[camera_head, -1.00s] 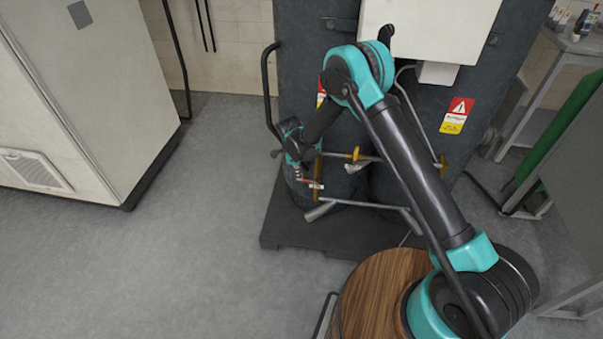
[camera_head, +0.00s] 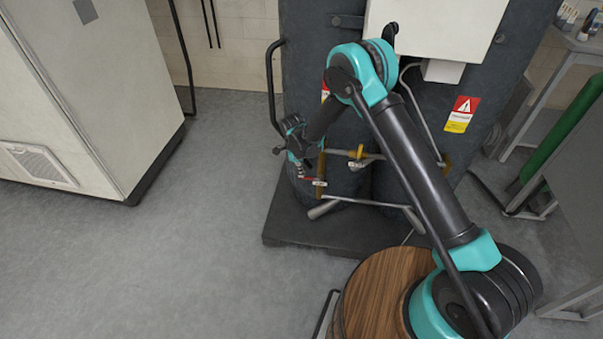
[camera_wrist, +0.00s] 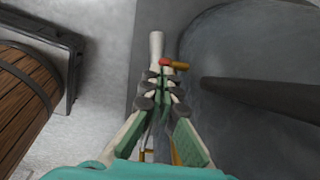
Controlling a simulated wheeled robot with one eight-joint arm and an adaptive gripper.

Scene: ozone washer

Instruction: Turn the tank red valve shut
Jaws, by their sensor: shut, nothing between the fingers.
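The tank's red valve (camera_head: 314,179) is a small red handle on the brass-coloured pipework low at the front of the dark tank (camera_head: 345,225). In the wrist view its red end (camera_wrist: 165,62) shows just beyond my fingertips, beside a brass-coloured part (camera_wrist: 180,66). My gripper (camera_wrist: 160,78) is shut and empty, with its fingertips close to the red handle; I cannot tell whether they touch it. In the head view my gripper (camera_head: 302,172) is small and dark, just left of the pipework, and partly hides it.
A brass-coloured and grey pipe frame (camera_head: 355,156) runs right from the valve. A black bent handrail (camera_head: 272,85) stands at the tank's left. A pale cabinet (camera_head: 85,90) stands at far left, with clear grey floor between. A wooden barrel-like body (camera_wrist: 22,95) shows in the wrist view.

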